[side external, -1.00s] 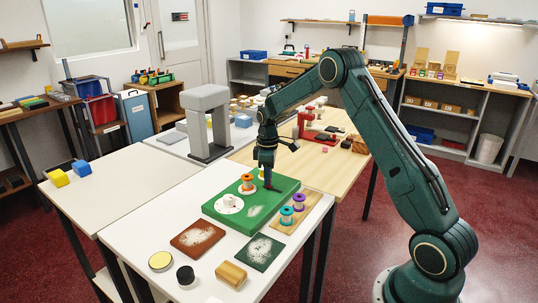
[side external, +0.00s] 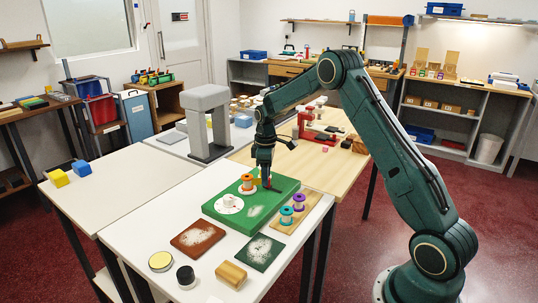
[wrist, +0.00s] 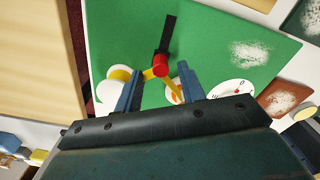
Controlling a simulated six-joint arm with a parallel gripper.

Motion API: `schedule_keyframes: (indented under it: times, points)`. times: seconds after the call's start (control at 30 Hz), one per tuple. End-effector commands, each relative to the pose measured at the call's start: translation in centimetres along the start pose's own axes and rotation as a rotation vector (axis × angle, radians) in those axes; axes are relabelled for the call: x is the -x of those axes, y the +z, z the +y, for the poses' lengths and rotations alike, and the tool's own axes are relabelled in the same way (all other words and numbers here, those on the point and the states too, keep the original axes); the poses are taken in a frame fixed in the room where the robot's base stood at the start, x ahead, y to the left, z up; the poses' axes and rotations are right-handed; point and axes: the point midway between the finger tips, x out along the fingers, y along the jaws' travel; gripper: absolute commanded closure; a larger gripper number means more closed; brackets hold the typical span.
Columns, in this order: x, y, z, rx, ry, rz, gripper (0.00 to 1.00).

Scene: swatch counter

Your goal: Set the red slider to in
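The red slider (wrist: 161,64) is a small round knob at the lower end of a black slot (wrist: 167,35) on the green board (wrist: 205,40). In the side view the red knob (side external: 268,184) shows just below my gripper (side external: 265,178). In the wrist view my gripper (wrist: 160,70) is open, with its two blue fingers apart. The knob lies in line with the gap, near the fingertips; I cannot tell whether they touch it. Yellow-orange strips show below the knob. No "in" marking is readable.
A white dial (side external: 229,204) is also on the board. Purple and teal spools (side external: 299,201) stand on a wooden strip to the right. Rust (side external: 197,239) and dark green cards lie in front.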

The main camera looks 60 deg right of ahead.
Motion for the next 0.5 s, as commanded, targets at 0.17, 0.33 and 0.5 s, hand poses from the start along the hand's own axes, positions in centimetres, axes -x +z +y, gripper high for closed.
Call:
schedule_keyframes:
  times: [0.17, 0.33, 0.5]
  points:
    - [1.5, 0.0, 0.1, 0.000, 0.002, 0.002, 0.60]
    - [3.8, -0.1, 0.1, 0.000, 0.003, 0.003, 0.60]
    - [6.7, -0.1, 0.1, 0.000, 0.004, 0.004, 0.60]
